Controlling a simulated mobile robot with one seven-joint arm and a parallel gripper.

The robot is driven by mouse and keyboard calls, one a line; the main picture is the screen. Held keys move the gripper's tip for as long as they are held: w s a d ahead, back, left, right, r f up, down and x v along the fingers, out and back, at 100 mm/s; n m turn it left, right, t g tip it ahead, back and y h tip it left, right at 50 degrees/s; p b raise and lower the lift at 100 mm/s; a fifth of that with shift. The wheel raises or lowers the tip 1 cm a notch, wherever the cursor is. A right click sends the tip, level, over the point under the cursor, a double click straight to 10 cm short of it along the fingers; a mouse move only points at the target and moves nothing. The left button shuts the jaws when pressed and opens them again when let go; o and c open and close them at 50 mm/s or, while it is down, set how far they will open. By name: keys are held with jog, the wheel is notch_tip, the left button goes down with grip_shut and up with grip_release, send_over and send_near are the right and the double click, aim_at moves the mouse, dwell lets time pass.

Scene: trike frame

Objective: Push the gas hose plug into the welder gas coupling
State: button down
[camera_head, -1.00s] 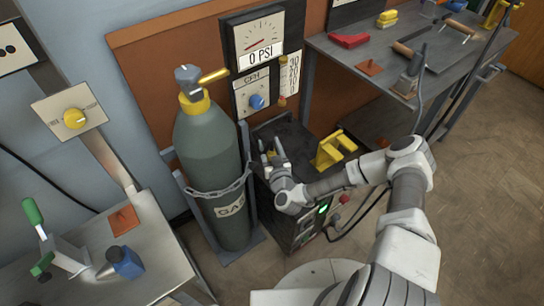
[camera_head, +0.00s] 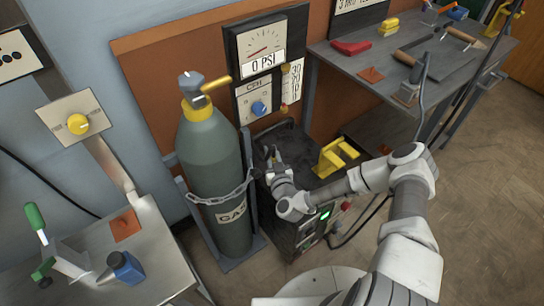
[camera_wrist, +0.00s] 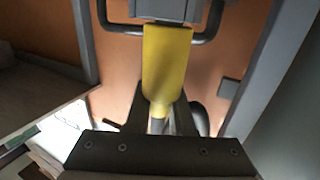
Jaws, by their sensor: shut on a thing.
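The gas hose plug appears to be the yellow cylinder (camera_wrist: 166,60) with a narrow lower end, in the middle of the wrist view. My gripper (camera_wrist: 160,108) is shut on its narrow end, with one dark finger on each side. In the head view my gripper (camera_head: 272,160) is over the back left part of the dark welder (camera_head: 308,232), just right of the gas cylinder. The plug is too small to make out there. A grey block (camera_wrist: 165,10) stands at the plug's far end; I cannot tell whether it is the gas coupling or whether they touch.
The green gas cylinder (camera_head: 208,150) stands chained close left of my gripper. A yellow bracket (camera_head: 335,158) rises right of it. Gauge panels (camera_head: 268,45) hang behind. Benches stand at the left (camera_head: 165,255) and back right (camera_head: 440,70). The floor at the right is clear.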

jog(key=s+d+r+p, duration=0.2)
jog(key=d+r+p, duration=0.2)
jog(key=d+r, duration=0.7)
jog(key=shift+d+p, duration=0.2)
jog(key=shift+p, duration=0.2)
jog(key=shift+s+r, duration=0.1)
jog(key=shift+r+p, duration=1.9)
jog(key=shift+r, duration=0.7)
